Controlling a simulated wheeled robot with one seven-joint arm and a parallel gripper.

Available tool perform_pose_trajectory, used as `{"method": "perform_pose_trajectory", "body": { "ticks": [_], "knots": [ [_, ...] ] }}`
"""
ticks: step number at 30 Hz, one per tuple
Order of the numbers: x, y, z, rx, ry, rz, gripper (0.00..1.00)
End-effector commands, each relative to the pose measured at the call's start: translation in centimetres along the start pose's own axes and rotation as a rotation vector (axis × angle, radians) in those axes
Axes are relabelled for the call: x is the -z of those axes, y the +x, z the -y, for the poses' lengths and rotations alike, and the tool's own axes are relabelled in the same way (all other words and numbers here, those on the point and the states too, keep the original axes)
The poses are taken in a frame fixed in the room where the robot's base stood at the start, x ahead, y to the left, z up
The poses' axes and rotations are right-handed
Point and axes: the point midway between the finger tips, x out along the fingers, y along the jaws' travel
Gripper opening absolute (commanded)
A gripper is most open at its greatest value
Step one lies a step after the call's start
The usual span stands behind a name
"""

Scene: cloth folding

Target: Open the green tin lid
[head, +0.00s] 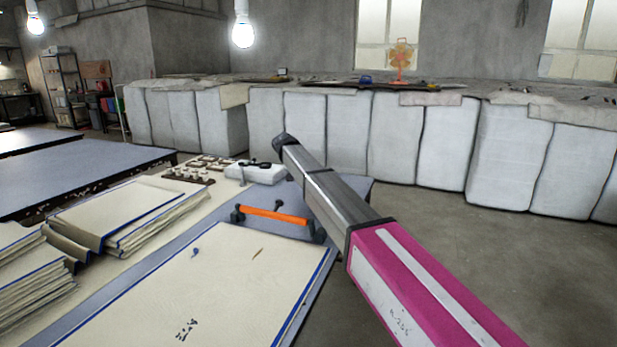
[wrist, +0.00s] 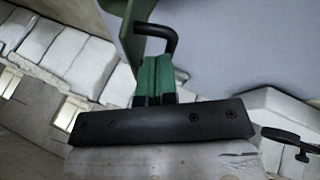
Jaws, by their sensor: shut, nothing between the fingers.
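In the wrist view my gripper (wrist: 158,78) shows as two green fingers pressed together above a dark bolted bar, shut and empty. Just beyond the fingertips is a flat green piece (wrist: 134,42) with a black bent handle (wrist: 169,38) close by. I cannot tell whether these belong to the green tin and its lid, or whether they touch my fingers. In the head view I see no green tin, and my arm hides part of the table's far end. My gripper cannot be made out there.
The blue-grey table (head: 352,188) holds a cream cloth (head: 215,285), an orange bar on black supports (head: 273,215) and a white box (head: 262,173). Folded cloth stacks (head: 150,220) lie at left. White wrapped bales (head: 335,130) line the back. Open floor (head: 480,260) is at right.

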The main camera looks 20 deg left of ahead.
Motion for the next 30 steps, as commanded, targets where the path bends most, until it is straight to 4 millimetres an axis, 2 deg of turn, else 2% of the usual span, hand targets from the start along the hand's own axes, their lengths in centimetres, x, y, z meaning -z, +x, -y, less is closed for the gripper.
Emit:
{"method": "perform_pose_trajectory", "body": {
  "ticks": [14, 30],
  "knots": [
    [0.2, 0.3, 1.1, 0.006, -0.001, -0.001, 0.0],
    [0.2, 0.0, 1.0, 0.006, -0.001, 0.0, 0.0]
  ]
}}
